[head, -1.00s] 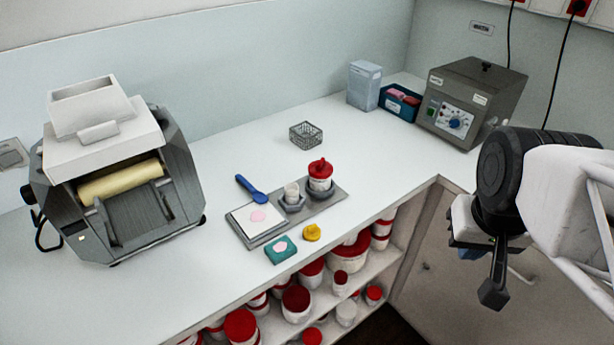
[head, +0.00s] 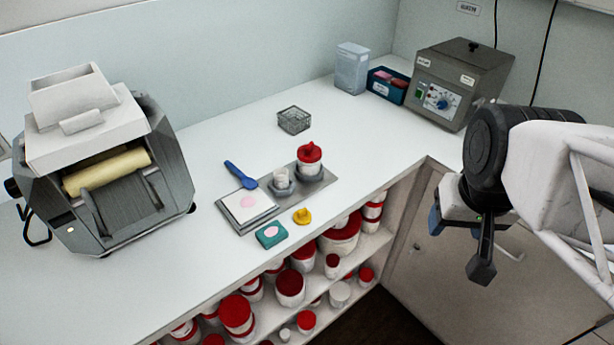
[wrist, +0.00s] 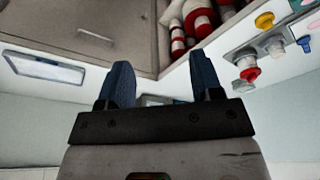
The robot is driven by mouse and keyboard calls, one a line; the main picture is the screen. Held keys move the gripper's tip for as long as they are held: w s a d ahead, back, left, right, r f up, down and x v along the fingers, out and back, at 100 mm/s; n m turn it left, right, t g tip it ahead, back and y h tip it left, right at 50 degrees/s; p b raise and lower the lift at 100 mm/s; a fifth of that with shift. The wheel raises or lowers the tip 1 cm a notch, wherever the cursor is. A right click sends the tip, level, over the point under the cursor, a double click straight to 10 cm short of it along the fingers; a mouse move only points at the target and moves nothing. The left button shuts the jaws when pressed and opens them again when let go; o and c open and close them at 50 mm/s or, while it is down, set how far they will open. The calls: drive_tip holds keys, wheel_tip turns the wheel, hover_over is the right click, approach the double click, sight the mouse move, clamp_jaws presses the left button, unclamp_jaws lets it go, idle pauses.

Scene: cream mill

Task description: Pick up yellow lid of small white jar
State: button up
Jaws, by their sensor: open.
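The yellow lid (head: 302,216) lies on the white counter near its front edge, apart from any jar. The small white jar (head: 281,178) stands without a lid in a grey holder on the tray, behind the yellow lid. My gripper (head: 458,226) is at the right, in front of the cabinet and well away from the lid. In the wrist view my gripper (wrist: 165,82) has its two blue fingers spread with nothing between them. The yellow lid also shows in the wrist view (wrist: 264,20) at the upper right, beyond the fingers.
A red-lidded jar (head: 310,160), a blue spoon (head: 240,174), a teal sponge-like block (head: 271,235) and a white pad (head: 247,205) are near the lid. A wire basket (head: 294,120) stands behind. Shelves below hold several red-lidded jars. A mill (head: 110,170) stands left.

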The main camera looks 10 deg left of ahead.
drive_tip(key=m+g, duration=0.3)
drive_tip(key=m, duration=0.6)
hover_over(304, 209)
wheel_tip(304, 209, down, 13)
drive_tip(key=shift+s, duration=0.15)
drive_tip(key=shift+a, duration=0.1)
drive_tip(key=shift+f, duration=0.15)
drive_tip(key=shift+f, duration=1.25)
drive_tip(key=shift+f, duration=2.6)
